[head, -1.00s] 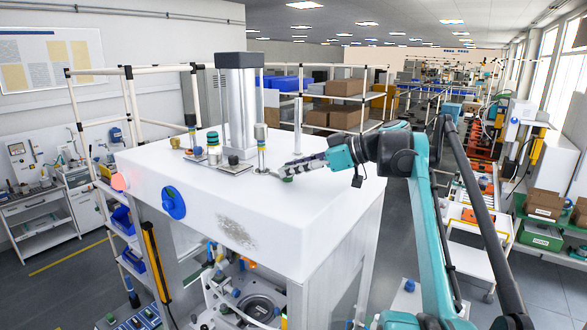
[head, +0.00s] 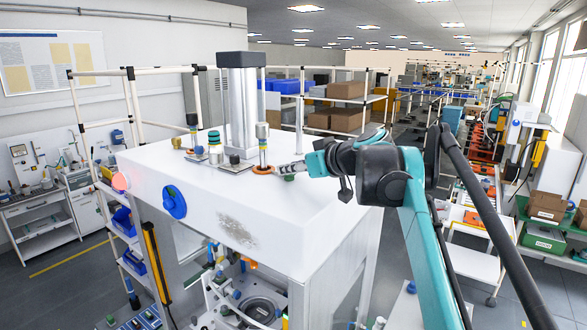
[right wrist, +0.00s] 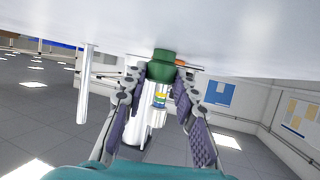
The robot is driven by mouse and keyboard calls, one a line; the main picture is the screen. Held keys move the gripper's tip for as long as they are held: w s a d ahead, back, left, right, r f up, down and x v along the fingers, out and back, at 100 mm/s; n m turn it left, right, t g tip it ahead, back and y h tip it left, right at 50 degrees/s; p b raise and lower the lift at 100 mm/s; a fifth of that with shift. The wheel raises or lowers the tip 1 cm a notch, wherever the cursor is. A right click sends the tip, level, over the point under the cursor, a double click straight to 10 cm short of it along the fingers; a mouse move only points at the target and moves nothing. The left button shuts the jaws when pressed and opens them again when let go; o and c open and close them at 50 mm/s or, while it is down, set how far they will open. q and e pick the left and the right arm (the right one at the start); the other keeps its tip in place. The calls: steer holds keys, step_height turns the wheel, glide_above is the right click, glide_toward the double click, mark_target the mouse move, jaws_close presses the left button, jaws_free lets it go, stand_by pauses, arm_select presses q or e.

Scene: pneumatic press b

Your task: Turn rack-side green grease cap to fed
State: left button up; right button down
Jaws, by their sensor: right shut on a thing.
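A dark green grease cap (head: 289,177) sits low on the white top of the press, near its right side. My right gripper (head: 284,168) reaches it from the right, low over the surface. In the right wrist view the green cap (right wrist: 161,66) stands between the fingertips of my right gripper (right wrist: 160,78), which is shut on it. The fingers partly hide the cap in the head view, and I cannot read any mark on it. My left gripper is in no view.
The press top (head: 310,205) is clear in front. Left of the cap stand a thin post with an orange base (head: 262,169), the tall grey cylinder (head: 242,115) and a green-topped stack (head: 214,141). A blue knob (head: 174,203) is on the front face.

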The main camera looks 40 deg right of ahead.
stand_by(0.4)
steer(key=c, duration=1.2)
jaws_free()
steer(key=v, duration=1.2)
steer(key=shift+a, duration=0.1)
